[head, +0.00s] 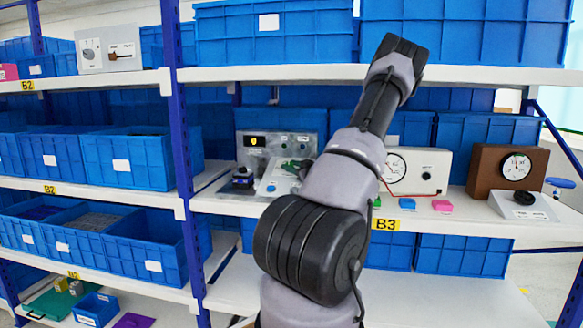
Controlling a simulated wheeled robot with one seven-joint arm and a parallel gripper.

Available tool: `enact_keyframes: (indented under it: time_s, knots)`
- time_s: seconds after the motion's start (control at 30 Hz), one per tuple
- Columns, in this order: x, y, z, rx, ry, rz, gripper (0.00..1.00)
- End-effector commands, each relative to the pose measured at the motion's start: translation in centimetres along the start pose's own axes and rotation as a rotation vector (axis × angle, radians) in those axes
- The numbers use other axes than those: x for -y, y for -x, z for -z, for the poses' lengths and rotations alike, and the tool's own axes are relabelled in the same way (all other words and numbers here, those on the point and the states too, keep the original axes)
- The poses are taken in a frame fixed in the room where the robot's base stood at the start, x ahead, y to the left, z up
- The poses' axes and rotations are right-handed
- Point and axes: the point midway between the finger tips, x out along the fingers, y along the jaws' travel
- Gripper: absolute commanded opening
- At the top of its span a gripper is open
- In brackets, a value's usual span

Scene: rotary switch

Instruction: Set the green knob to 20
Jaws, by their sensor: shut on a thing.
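A grey control panel (246,165) stands on the middle shelf, left of my arm. A small dark display with a yellow mark (254,141) is at its upper left; I cannot read the number surely. A green part (291,166), which may be the green knob, shows at the panel's right side, with dark shapes around it. Its pointer and any scale are too small to read. My arm rises across the middle of the view and hides what is right behind it. I cannot make out my gripper or its fingertips.
A white meter box (430,165) and a brown box with a round dial (482,171) stand right of my arm. A blue block (407,203) and a pink block (442,205) lie near the shelf edge. Blue bins (140,160) fill the left shelves. A blue post (182,150) stands left of the panel.

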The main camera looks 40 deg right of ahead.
Motion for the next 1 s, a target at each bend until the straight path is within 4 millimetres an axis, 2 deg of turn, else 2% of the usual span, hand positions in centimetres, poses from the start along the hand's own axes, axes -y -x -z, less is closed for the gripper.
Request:
enact_keyframes:
  time_s: [0.43, 0.83, 0.87, 0.9, 0.93, 1.0]
  knots:
    - [-0.40, -0.12, 0.11, 0.010, 0.062, 0.227, 0.00]
    - [-0.37, -0.03, -0.01, 0.016, 0.065, 0.251, 0.00]
    - [-0.37, -0.03, -0.01, 0.016, 0.065, 0.251, 0.54]
    - [-0.37, -0.03, -0.02, 0.016, 0.065, 0.251, 0.70]
    - [-0.37, -0.03, -0.02, 0.016, 0.065, 0.251, 0.73]
    - [-0.37, -0.03, -0.02, 0.016, 0.065, 0.251, 0.73]
